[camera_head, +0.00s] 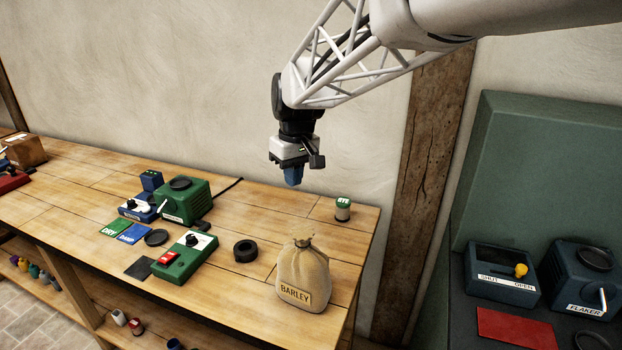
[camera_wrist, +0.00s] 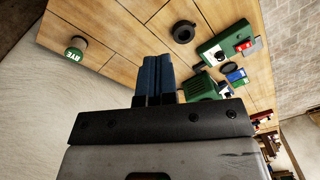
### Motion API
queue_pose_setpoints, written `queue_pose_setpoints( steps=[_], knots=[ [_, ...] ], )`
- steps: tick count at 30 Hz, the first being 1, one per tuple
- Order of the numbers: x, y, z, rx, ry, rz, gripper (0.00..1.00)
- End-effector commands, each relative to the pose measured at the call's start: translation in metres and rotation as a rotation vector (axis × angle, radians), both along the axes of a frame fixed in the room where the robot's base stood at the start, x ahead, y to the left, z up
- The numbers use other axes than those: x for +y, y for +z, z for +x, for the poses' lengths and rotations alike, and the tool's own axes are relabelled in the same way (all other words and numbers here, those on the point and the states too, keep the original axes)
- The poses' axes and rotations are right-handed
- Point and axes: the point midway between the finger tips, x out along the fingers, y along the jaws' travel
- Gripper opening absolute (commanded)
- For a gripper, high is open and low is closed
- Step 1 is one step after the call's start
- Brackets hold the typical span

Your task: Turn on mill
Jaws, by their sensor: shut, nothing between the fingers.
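A green machine (camera_head: 185,205) with a round dark top and an unreadable front label stands on the wooden bench; I cannot tell for sure that it is the mill. In front of it lies a flat green control box (camera_head: 192,262) with a red switch (camera_head: 167,258) and a dial (camera_head: 197,241). The wrist view also shows the control box (camera_wrist: 215,43) and the red switch (camera_wrist: 249,44). My gripper (camera_head: 293,178) has blue fingers, shut and empty, pointing down above the back of the bench, apart from everything. The switch position is too small to read.
A BARLEY sack (camera_head: 301,275) stands at the bench's right front, and a RYE container (camera_head: 343,211) at its back right. A dark ring (camera_head: 246,251) lies between sack and control box. A blue device (camera_head: 138,208) stands left. The FLAKER machine (camera_head: 588,278) is far right.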

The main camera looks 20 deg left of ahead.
Motion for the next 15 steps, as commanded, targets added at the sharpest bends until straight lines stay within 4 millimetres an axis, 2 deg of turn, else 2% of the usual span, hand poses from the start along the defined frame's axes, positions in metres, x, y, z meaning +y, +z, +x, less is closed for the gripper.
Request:
queue_pose_setpoints(
  steps=[1,9,15],
  knots=[
    [0.017,-0.004,-0.001,0.005,0.027,-0.002,0.0],
    [0.098,-0.023,-0.008,0.026,0.154,-0.009,0.0],
    [0.159,-0.04,-0.022,0.043,0.248,-0.014,0.0]
  ],
)
